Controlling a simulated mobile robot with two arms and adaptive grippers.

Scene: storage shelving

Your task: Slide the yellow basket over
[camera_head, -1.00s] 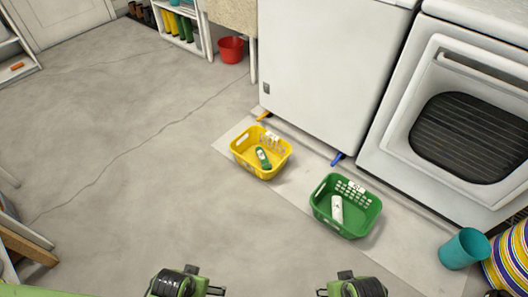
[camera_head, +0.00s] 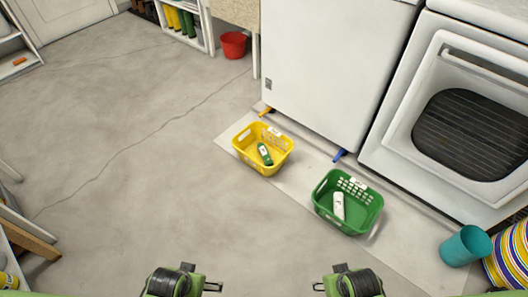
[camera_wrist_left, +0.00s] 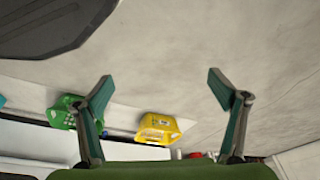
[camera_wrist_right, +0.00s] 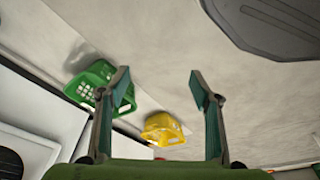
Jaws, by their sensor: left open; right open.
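The yellow basket (camera_head: 250,160) stands on a pale mat in front of the white appliance, with a green and white bottle (camera_head: 265,154) in it. A green basket (camera_head: 330,218) with a white bottle (camera_head: 339,206) in it stands to its right, nearer to me. My left gripper (camera_head: 216,287) and right gripper (camera_head: 320,287) are at the bottom of the head view, well short of both baskets. The left wrist view shows open, empty fingers (camera_wrist_left: 159,88), with the yellow basket (camera_wrist_left: 157,127) beyond. The right wrist view also shows open, empty fingers (camera_wrist_right: 160,80) and the yellow basket (camera_wrist_right: 163,127).
White appliances (camera_head: 325,75) stand behind the baskets. A teal cup (camera_head: 463,247) and a striped round object (camera_head: 508,255) are at the right. A red bucket (camera_head: 233,45) stands at the back. The floor left of the yellow basket is clear.

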